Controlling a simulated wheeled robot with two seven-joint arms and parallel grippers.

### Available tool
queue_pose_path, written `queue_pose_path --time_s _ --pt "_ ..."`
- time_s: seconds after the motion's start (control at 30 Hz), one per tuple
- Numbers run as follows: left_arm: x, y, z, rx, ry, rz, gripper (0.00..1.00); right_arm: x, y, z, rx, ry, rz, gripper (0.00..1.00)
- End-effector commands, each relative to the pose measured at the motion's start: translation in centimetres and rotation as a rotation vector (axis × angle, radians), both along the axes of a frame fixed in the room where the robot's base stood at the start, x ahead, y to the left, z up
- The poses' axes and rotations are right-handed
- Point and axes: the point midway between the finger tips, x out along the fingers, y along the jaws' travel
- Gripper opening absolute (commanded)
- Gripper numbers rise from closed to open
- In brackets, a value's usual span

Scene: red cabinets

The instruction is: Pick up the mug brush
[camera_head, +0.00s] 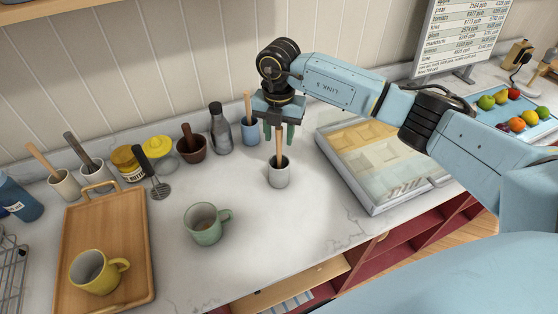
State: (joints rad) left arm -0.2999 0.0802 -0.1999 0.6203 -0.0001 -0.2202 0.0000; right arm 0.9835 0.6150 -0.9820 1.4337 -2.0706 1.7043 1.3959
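A wooden handle (279,147), which looks like that of the mug brush, stands upright in a small grey cup (279,178) near the middle of the counter. Its lower end is hidden inside the cup. My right gripper (279,135) points down directly above this cup. Its two fingers are apart, one on each side of the handle's upper part, and I see gaps between fingers and handle. Whether the handle is fully between them in depth is hard to tell. My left gripper is not in view.
A blue cup with a wooden handle (250,132) stands just behind left, beside a grey bottle (220,128). A green mug (204,226) sits front left. A wooden tray (140,235) holds a yellow mug (97,271). A compartmented box (375,208) lies right. The counter around the grey cup is clear.

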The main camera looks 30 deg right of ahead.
Motion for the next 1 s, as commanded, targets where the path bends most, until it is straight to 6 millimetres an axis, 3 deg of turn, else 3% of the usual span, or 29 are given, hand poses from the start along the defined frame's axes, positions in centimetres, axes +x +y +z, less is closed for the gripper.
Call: queue_pose_path --time_s 0.13,0.37,0.67,1.0 --pt "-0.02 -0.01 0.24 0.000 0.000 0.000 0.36 -0.06 -0.02 -1.29 0.000 0.001 -0.001 0.39" --pt "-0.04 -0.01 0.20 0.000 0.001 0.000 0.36 -0.03 -0.02 -1.41 0.000 0.000 0.000 0.39" --pt "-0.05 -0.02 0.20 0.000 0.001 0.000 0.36 -0.02 -0.02 -1.36 0.000 0.000 0.000 0.00" --pt "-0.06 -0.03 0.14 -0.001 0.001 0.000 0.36 0.04 -0.03 -1.04 0.001 -0.002 0.000 0.00"
